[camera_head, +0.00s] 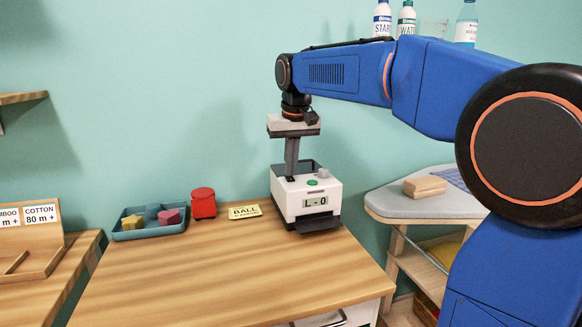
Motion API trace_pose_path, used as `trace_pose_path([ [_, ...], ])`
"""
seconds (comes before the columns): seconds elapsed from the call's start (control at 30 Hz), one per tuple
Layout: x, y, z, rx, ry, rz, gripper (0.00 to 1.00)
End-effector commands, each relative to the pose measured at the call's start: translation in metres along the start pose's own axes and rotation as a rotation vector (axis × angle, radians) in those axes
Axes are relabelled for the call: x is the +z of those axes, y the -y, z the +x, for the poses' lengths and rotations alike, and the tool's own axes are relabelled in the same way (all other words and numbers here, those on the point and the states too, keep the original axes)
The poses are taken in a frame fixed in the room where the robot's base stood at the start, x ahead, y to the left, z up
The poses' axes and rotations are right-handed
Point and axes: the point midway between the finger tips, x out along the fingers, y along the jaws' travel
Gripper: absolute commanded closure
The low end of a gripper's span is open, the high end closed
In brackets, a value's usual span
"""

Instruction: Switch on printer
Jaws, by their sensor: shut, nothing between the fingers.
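The printer (287,202) is a small white and dark box at the back right of the wooden table. Its front shows a label or display reading "L - 0" (315,202), and a dark tray sticks out below. A green button (312,182) and a grey round knob (324,173) sit on its top. My gripper (290,178) points straight down over the printer's top, its fingers shut and empty. The fingertips are at or just above the top, left of the green button; I cannot tell whether they touch it.
On the table (220,275) are a teal tray (128,235) with coloured blocks, a red container (203,203) and a yellow "BALL" card (245,212). An ironing board (395,205) with a wooden block (425,186) stands to the right. The table's front is clear.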

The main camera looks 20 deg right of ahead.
Motion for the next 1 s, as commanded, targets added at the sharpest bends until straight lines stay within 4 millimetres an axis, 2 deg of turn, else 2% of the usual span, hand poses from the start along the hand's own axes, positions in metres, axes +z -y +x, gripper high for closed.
trace_pose_path([
  [0.17, 0.0, 0.0, -0.001, 0.0, -0.001, 0.0, 1.0],
  [0.33, 0.0, -0.002, -0.017, 0.0, -0.002, 0.001, 1.0],
  [0.47, 0.0, -0.005, -0.04, 0.0, -0.003, 0.002, 1.0],
  [0.8, 0.016, -0.005, -0.104, 0.0, -0.003, 0.001, 1.0],
  [1.0, 0.022, -0.005, -0.129, 0.0, -0.001, 0.001, 1.0],
])
